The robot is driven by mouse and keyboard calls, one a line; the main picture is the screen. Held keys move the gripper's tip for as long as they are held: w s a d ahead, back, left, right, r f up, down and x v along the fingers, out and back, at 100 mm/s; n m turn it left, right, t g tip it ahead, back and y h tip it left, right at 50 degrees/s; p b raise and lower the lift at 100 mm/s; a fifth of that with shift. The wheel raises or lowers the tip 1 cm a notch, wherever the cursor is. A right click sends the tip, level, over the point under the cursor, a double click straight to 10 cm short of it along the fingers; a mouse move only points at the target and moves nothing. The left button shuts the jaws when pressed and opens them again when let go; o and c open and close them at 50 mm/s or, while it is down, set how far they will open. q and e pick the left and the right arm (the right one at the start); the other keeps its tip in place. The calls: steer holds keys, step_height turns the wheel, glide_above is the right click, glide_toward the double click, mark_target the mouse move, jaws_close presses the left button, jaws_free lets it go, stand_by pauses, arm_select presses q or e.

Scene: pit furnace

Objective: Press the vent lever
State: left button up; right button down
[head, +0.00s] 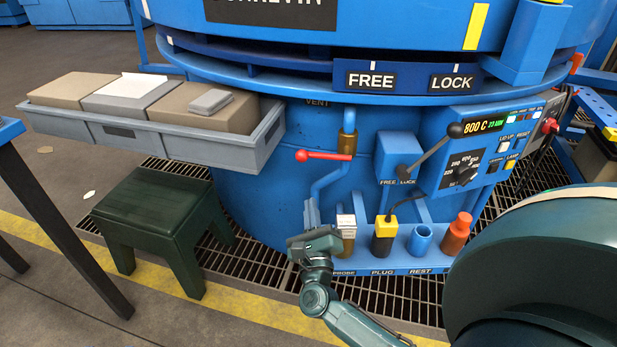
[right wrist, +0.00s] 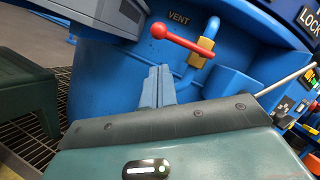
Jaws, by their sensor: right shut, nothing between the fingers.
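The vent lever (head: 322,155) is a red bar with a ball at its left end, on a brass valve (head: 347,138) under the VENT label of the blue furnace. It lies nearly level. In the right wrist view the lever (right wrist: 182,41) crosses above my fingers, its ball near their line. My right gripper (head: 311,205) is shut and empty, fingers pointing up, below the lever and apart from it. In the right wrist view the shut fingers (right wrist: 159,72) point toward the lever. My left gripper is out of view.
A rack (head: 395,268) with a probe, plug and other holders stands right of my gripper. A FREE/LOCK lever (head: 430,155) and control panel (head: 490,145) are further right. A grey tray (head: 200,152) with blocks and a green stool (head: 155,215) are at left.

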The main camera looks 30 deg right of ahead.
steer(key=shift+d+m+h, duration=0.2)
steer(key=shift+m+h, duration=0.1)
steer(key=shift+w, duration=0.1)
arm_select(q)
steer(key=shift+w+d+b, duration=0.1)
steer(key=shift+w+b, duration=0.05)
steer(key=shift+b, duration=0.35)
arm_select(e)
steer(key=x, duration=1)
steer(key=shift+f, duration=0.2)
arm_select(q)
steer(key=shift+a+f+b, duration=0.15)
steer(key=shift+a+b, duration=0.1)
steer(key=shift+b, duration=0.1)
arm_select(e)
steer(key=shift+r+m, duration=0.2)
steer(key=shift+m, duration=0.3)
